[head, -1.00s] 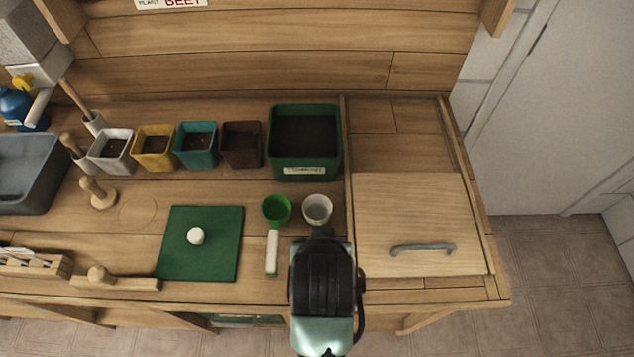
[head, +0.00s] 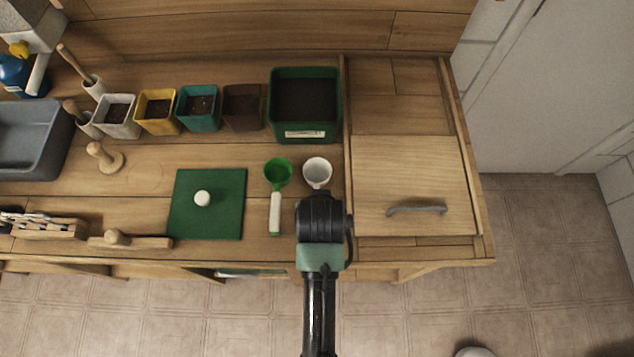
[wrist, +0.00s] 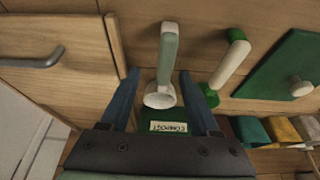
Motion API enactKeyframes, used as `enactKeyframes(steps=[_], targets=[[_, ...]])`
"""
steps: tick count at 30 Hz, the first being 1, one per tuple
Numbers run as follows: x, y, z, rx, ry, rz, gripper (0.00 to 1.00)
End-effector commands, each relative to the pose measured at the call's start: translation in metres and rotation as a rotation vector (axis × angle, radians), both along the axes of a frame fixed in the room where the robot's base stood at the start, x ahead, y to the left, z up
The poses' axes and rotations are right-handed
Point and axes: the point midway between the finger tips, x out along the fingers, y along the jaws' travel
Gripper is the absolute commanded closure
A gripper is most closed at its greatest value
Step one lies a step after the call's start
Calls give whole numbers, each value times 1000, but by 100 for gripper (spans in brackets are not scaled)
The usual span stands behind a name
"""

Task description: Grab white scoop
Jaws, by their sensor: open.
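The white scoop (head: 317,173) lies on the wooden bench, right of the green scoop (head: 277,174). In the head view its round cup shows and its handle is hidden beneath my gripper (head: 321,200). In the wrist view the white scoop's cup (wrist: 160,96) and pale green handle (wrist: 168,50) appear between the two blue fingers of my gripper (wrist: 160,76). The fingers are apart and empty, with a gap on both sides of the scoop. I cannot tell the height of the fingertips above it.
A green compost box (head: 306,132) stands behind the scoops, with small pots (head: 243,122) to its left. A green mat (head: 208,226) with a white knob lies left. A wooden lid with a grey handle (head: 417,209) is close on the right.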

Motion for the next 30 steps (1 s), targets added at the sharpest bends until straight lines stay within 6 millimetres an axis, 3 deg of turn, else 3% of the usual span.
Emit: enactKeyframes(steps=[12,22,30], targets=[[20,7,-40,1,1,1,38],[22,7,-45,0,0,1,38],[22,7,-45,0,0,1,86]])
